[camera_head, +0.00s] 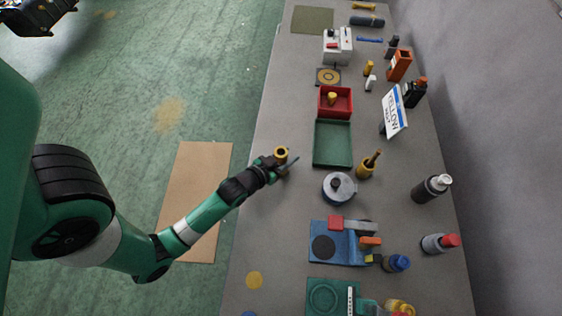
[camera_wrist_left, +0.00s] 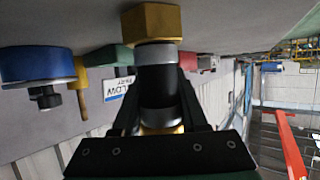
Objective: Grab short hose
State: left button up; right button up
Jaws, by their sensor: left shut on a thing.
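My left gripper (camera_head: 283,164) is over the left edge part of the grey table and is shut on the short hose. In the head view the hose shows mainly as a brass ring end (camera_head: 281,152); the rest is hidden by the gripper. In the left wrist view the short hose (camera_wrist_left: 158,80) is a black tube with a silver collar and a brass hex nut at its end. It sits between the two black fingers (camera_wrist_left: 158,105).
An empty green tray (camera_head: 333,164) lies right of the gripper, with a red bin (camera_head: 322,112) behind it. A round grey-blue container (camera_head: 339,199) and a yellow-handled tool (camera_head: 366,168) stand nearby. A blue fixture (camera_head: 318,228) is nearer. Bare table (camera_head: 270,230) lies in front of the gripper.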

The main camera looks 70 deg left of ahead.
aim_at(285, 152)
pick_arm(q)
grip_shut()
jog(key=shift+r, duration=0.1)
jog(key=shift+r+p, duration=0.45)
jog(key=shift+p, duration=0.05)
jog(key=r+p, duration=0.4)
jog(key=shift+s+d, duration=0.25)
jog(key=shift+d, duration=0.1)
jog(key=s+d+r+p, duration=0.2)
jog(key=r, duration=0.1)
jog(key=d+r+p, duration=0.1)
jog(key=shift+s+r, duration=0.35)
jog(key=shift+s, duration=0.05)
jog(key=s+d+r, duration=0.3)
jog(key=s+d, duration=0.3)
jog(key=shift+d+r+p, duration=0.15)
jog(key=shift+d+p, duration=0.15)
jog(key=shift+p, duration=0.05)
